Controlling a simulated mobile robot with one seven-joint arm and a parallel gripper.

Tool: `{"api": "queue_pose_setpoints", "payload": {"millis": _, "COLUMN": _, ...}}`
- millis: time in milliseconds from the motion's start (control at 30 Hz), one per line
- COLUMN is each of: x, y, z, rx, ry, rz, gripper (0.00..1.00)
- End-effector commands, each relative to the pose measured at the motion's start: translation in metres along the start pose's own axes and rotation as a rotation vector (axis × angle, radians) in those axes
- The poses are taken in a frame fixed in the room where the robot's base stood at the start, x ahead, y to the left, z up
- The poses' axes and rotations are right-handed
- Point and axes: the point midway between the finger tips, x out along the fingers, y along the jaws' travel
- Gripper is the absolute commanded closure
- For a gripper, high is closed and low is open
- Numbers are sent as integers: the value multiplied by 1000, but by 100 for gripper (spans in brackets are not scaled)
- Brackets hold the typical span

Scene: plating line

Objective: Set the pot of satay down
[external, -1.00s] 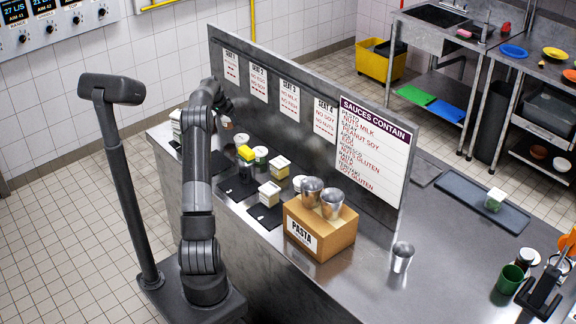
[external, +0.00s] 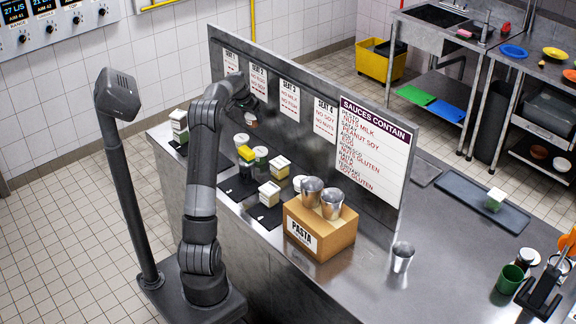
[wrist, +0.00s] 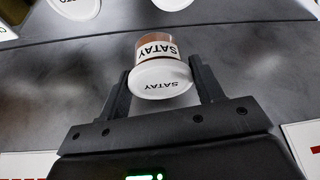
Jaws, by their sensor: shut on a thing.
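The pot of satay (wrist: 157,49) has a brown body, a white label and a white lid that both read SATAY. My gripper (wrist: 161,78) is shut on it, with one finger on each side. In the external view the pot (external: 251,122) shows small and brownish under my gripper (external: 246,108), in front of the upright steel board (external: 268,112). It appears held above the counter, apart from the surface. My wrist hides part of the gripper there.
Another metal cup (external: 402,257) stands farther right. Counter right of the box is mostly clear.

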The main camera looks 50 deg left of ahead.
Motion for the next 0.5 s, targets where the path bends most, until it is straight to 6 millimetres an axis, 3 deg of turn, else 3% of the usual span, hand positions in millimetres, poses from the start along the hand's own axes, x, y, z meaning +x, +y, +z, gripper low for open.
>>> {"api": "queue_pose_setpoints", "payload": {"millis": 33, "x": -3, "y": 23, "z": -1, "rx": 4, "ry": 2, "rz": 1, "gripper": 64}}
{"api": "queue_pose_setpoints", "payload": {"millis": 200, "x": -8, "y": 91, "z": 5, "rx": -12, "ry": 2, "rz": -6, "gripper": 64}}
{"api": "queue_pose_setpoints", "payload": {"millis": 500, "x": -20, "y": 189, "z": 21, "rx": -12, "ry": 2, "rz": -5, "gripper": 64}}
